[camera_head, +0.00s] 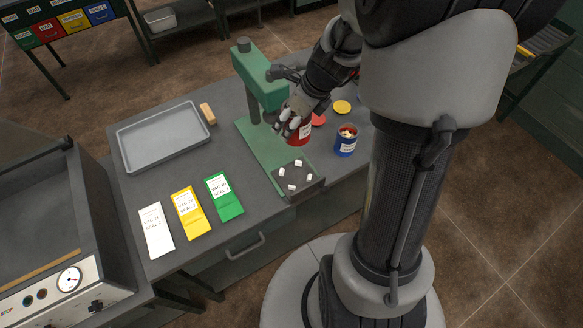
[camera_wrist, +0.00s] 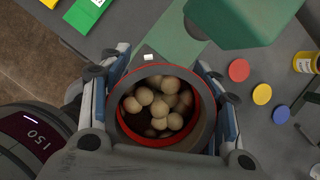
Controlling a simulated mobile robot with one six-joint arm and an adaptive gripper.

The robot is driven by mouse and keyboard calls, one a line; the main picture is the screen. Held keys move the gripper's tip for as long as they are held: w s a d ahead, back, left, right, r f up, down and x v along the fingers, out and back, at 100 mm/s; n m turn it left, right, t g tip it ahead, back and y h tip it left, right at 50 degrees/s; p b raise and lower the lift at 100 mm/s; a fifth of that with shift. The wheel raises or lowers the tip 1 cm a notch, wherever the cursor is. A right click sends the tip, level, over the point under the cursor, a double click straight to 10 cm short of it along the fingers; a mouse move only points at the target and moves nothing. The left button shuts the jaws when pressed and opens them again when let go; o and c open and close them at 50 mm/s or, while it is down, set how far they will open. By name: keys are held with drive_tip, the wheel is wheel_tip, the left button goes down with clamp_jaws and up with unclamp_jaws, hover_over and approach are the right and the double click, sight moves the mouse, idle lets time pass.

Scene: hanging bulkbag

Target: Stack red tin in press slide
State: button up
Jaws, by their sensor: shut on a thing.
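My gripper (camera_head: 293,127) is shut on the red tin (camera_head: 301,136), its fingers on opposite sides of the tin. In the wrist view the red tin (camera_wrist: 166,72) is open, with a red inner rim and several pale round balls inside. The tin is held beside the green press (camera_head: 262,80), above its green base. The press slide (camera_head: 290,191) is a dark plate at the near end of that base, with several small white blocks on it. The tin is behind the slide in the head view. Its underside is hidden.
A blue tin (camera_head: 345,142) stands to the right, near a red lid (camera_head: 317,119) and a yellow lid (camera_head: 341,107). A yellow tin (camera_wrist: 306,63) and a blue lid (camera_wrist: 281,115) show in the wrist view. A grey tray (camera_head: 163,137) and white, yellow and green cards lie left.

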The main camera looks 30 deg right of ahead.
wheel_tip(320, 180, down, 20)
drive_tip(key=b, duration=1.1)
drive_tip(key=shift+f, duration=0.1)
drive_tip(key=shift+f, duration=0.1)
drive_tip(key=shift+f+b, duration=0.3)
drive_tip(key=shift+f, duration=0.05)
drive_tip(key=o, duration=1.2)
drive_tip(key=shift+r, duration=0.1)
drive_tip(key=shift+c, duration=0.2)
drive_tip(key=shift+r, duration=0.15)
